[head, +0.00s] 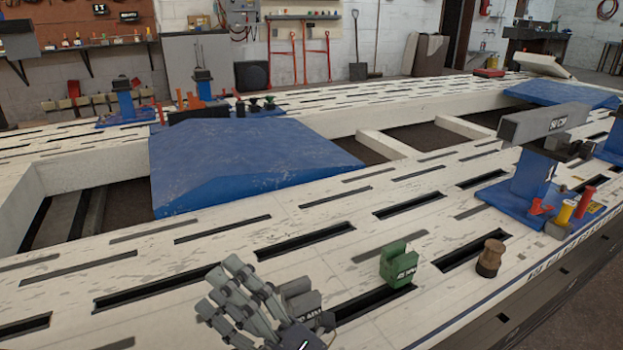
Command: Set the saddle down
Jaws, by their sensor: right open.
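A small green notched block (398,264), which looks like the saddle, stands upright on the white slotted bench deck (330,228), beside a dark slot. It has a pale label on its front. My right gripper (243,300) is at the bottom of the view, left of and nearer than the green block. Its grey fingers are spread and clear of the green block, with a gap of deck between them. A grey labelled piece (300,300) shows right beside the fingers; I cannot tell whether they touch it. My left gripper is not in view.
A brown wooden knob-shaped piece (490,258) stands right of the green block. A blue stand (530,190) with a long grey bar (545,123) and small coloured tools is farther right. A blue sloped panel (245,160) lies behind. The deck has open slots and large openings.

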